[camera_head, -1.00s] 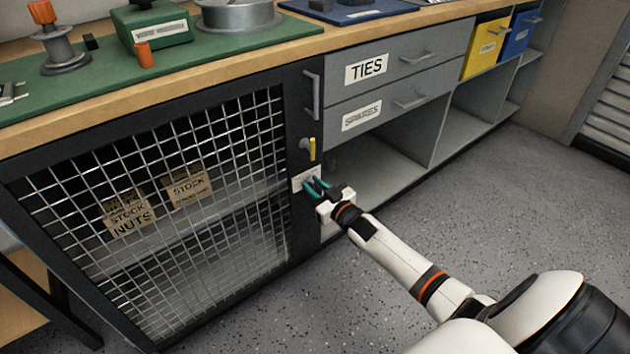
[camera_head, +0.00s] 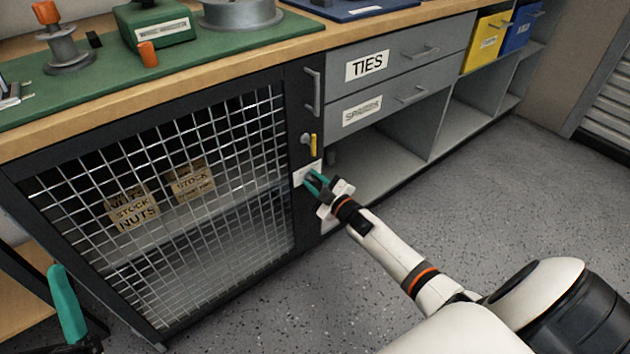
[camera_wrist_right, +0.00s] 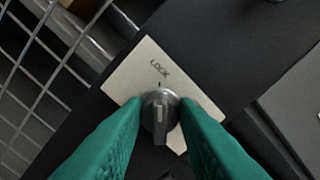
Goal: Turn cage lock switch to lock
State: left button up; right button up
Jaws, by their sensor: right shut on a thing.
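The cage lock switch is a round grey knob (camera_wrist_right: 160,110) with a raised bar, on a pale plate (camera_wrist_right: 135,78) marked LOCK. In the right wrist view the bar runs up and down the picture, and a small dark tick stands above the knob, below the word LOCK. My right gripper (camera_wrist_right: 160,118) has its two green fingers shut on the knob's sides. In the head view my right gripper (camera_head: 312,182) is at the plate on the cage's right post, covering the knob. One green finger of my left gripper (camera_head: 66,302) shows at the lower left.
The mesh cage door (camera_head: 190,200) is closed, with stock boxes (camera_head: 133,212) behind it. A yellow handle (camera_head: 313,145) sits above the plate. Grey drawers (camera_head: 395,60) and open shelves lie to the right. The floor in front is clear.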

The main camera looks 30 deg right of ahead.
pick_arm(q)
jog(key=shift+w, duration=0.1)
dwell(0.4)
pick_arm(e)
jog(key=o, duration=1)
jog(key=shift+c, duration=0.2)
jog(key=shift+s, duration=0.1)
jog(key=shift+s, duration=0.2)
jog(key=s+p, duration=0.1)
jog(key=s, duration=0.3)
jog(key=shift+s+d+p, duration=0.15)
jog(key=shift+s+p, duration=0.05)
jog(key=shift+p, duration=0.2)
pick_arm(q)
jog(key=w+f+g+y+p, duration=0.1)
jog(key=w+f+g+y, duration=0.2)
jog(key=f+g, duration=0.6)
jog(key=shift+w+a+f+y+p, duration=0.35)
jog(key=shift+w+f, duration=0.35)
jog(key=shift+f, duration=0.5)
pick_arm(e)
send_near(313, 180)
jog(key=shift+s+d+f, duration=0.1)
jog(key=shift+s, duration=0.55)
jog(key=shift+s+d+f, duration=0.1)
jog(key=shift+s, duration=0.55)
